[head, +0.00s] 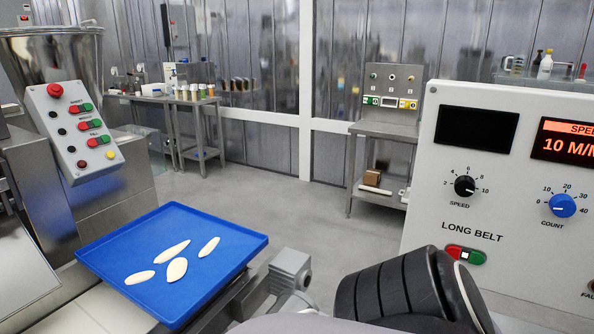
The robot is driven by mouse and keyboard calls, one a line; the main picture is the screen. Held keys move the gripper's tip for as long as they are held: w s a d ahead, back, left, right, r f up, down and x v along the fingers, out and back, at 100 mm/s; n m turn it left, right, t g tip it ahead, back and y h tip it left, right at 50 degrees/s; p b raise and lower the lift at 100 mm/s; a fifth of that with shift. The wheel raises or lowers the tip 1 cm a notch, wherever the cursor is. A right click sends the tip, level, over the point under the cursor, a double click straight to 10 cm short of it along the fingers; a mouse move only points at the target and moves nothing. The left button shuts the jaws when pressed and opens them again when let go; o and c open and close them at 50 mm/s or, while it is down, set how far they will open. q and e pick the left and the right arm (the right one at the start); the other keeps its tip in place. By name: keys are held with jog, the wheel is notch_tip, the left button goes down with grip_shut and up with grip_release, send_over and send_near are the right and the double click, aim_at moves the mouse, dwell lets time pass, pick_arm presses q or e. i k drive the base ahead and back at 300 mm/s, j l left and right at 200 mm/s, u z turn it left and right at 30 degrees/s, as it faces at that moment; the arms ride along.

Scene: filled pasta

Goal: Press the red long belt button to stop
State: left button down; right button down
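The long belt control panel (424,200) stands at the right in the head view. Its red button (453,251) sits beside a green button (478,257), with a small pale square between them, below the printed words LONG BELT. Part of my own dark arm is at the bottom, in front of the panel's lower left. Neither gripper is in view, so contact with the button cannot be seen there; the red button itself is uncovered.
The panel also has a black speed knob (465,186), a blue count knob (562,205) and a lit red display (566,141). A blue tray (222,262) with several pale dough pieces lies at left. Another button panel (72,130) stands behind it.

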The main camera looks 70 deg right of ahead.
aim_at(454, 251)
jog(key=z, duration=3.8)
